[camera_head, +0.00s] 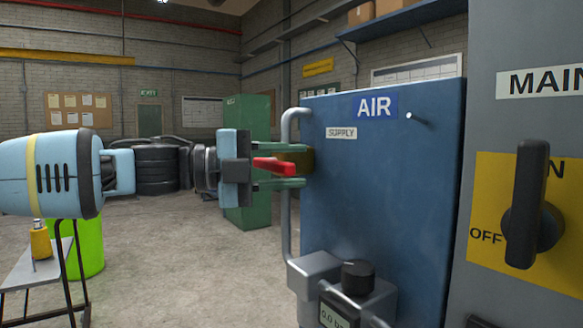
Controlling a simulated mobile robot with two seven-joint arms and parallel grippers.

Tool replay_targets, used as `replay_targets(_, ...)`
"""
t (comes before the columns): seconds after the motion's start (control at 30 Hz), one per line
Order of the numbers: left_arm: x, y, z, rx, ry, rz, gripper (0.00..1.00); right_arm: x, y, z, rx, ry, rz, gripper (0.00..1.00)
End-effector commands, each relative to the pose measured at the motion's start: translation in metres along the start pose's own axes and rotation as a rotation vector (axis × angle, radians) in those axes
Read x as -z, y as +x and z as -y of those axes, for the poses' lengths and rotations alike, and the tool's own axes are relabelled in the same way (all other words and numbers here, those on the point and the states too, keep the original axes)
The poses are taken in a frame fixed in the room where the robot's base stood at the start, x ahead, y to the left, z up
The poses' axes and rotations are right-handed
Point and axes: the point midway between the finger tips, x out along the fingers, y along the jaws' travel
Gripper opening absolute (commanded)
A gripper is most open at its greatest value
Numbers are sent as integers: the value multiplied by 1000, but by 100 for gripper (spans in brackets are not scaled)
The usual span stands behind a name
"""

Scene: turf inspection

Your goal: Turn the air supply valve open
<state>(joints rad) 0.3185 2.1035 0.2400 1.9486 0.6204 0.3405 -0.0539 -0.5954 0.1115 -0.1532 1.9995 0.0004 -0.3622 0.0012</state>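The blue air cabinet (385,200) stands right of centre, with an AIR sign (375,106) and a SUPPLY label (341,133). On its left side is the supply valve: a red lever (273,166) before a dark brass-coloured body (297,161) on a grey pipe (287,215). The lever lies nearly level, pointing left. My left gripper (290,166) reaches in from the left, one green finger above the lever and one below. Gaps show between fingers and lever, so it looks open. The fingertips are close to the valve body. My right gripper is out of view.
Below are a black knob (358,276) and a display (337,317) reading 0.0. At right, a grey MAIN panel (530,130) carries a black rotary switch (530,205). A green cabinet (248,212), stacked tyres (157,168) and a small bench (35,272) stand behind. Open floor lies left of the air cabinet.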

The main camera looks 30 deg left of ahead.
Motion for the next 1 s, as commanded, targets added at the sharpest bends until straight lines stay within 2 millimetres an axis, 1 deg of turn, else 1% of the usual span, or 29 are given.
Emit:
replay_targets(0.07, 0, 0, 0, 0, 0, 0, 37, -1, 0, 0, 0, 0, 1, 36)
replay_targets(0.3, 0, 0, 0, 0, 0, 0, 5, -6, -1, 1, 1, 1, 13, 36)
replay_targets(0.33, 0, 0, 0, 0, 0, 0, 2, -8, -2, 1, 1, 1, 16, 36)
replay_targets(0.37, 0, 0, 0, 0, 0, 0, 0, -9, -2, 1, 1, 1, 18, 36)
replay_targets(0.5, 0, 0, 0, 0, 0, 0, 0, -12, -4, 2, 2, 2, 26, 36)
replay_targets(0.77, 0, 0, 1, 7, -16, 0, 0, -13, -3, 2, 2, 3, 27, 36)
replay_targets(1.0, -1, 0, 6, 47, -111, 0, 0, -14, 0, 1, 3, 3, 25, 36)
